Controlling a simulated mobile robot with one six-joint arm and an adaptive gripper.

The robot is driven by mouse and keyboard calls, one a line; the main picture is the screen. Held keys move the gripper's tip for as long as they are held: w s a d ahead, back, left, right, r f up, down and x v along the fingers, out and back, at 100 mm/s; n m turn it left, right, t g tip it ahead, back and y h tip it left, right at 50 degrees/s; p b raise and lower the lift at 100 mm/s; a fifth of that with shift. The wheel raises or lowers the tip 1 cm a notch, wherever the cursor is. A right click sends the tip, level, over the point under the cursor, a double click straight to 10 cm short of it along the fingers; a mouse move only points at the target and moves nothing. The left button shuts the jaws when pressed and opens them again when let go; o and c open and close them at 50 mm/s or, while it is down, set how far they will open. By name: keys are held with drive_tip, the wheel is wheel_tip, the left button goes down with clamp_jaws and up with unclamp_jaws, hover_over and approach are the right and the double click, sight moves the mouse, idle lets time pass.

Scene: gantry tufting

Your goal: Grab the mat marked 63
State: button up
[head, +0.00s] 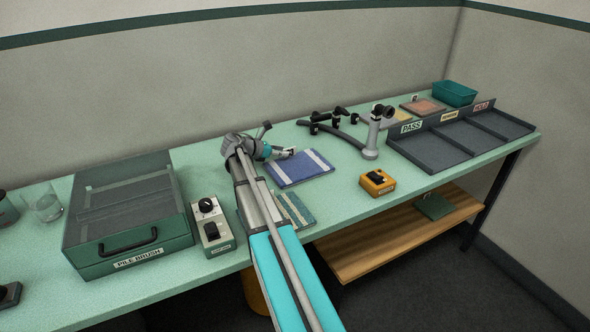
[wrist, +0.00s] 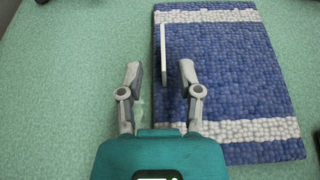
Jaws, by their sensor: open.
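A blue mat with two white stripes (head: 300,170) lies flat on the bench, and it fills much of the wrist view (wrist: 230,85). A thin pale tag (wrist: 163,53) stands at its left edge, seen nearly edge-on. I cannot read any number on it. My gripper (wrist: 160,70) is open, its fingers apart on either side of the tag's line. The tag's near end lies roughly between the fingertips. In the head view my gripper (head: 287,152) is at the mat's far left corner. Whether it touches anything is unclear.
A teal striped mat (head: 297,207) lies beside my arm. An orange mat (head: 422,106) and a beige mat lie farther back. The pile brush box (head: 125,220), a control box (head: 211,226), an orange switch box (head: 377,183), a scope (head: 372,140) and sorting trays (head: 430,150) stand around.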

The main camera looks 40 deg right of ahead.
drive_tip(key=shift+b+x, duration=0.5)
drive_tip(key=shift+x, duration=1.35)
drive_tip(key=shift+r, duration=0.1)
clamp_jaws()
